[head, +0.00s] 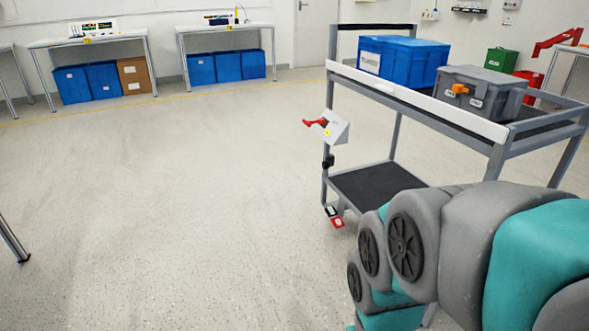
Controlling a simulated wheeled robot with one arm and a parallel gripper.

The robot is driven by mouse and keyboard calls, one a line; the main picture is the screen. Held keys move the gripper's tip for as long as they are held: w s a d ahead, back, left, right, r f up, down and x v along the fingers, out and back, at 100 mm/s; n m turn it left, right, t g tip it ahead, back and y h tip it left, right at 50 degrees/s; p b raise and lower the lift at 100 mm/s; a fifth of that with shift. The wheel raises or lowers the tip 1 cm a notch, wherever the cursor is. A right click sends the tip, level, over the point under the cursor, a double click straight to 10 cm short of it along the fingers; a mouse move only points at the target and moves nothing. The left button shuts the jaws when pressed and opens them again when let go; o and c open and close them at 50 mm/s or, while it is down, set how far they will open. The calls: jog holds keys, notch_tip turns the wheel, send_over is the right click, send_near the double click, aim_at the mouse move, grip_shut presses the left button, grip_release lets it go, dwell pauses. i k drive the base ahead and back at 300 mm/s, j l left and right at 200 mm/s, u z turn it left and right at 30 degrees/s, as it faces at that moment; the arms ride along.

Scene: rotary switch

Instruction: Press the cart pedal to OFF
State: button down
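A grey cart (398,130) stands at the right of the head view. Its pedal (336,222) is low at the foot of the near left leg, close to the floor. The pedal shows a red part with a small white mark and a dark part above and left of it; the labels are too small to read. My arm covers the lower right of the view, in front of the cart's lower part. My gripper is not in view, so I cannot see where it is relative to the pedal.
A white box with a red handle (315,122) is fixed to the cart's left leg, above the pedal. A blue crate (402,58) and a grey case (480,92) sit on the cart's top. The floor (160,200) left of the cart is clear.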

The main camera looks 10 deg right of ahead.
aim_at(337, 222)
jog(key=i+z, duration=0.25)
jog(key=i, duration=0.25)
jog(key=i+j+z, duration=0.2)
jog(key=i, duration=0.3)
jog(key=i+j+z, duration=0.25)
jog(key=i, duration=0.2)
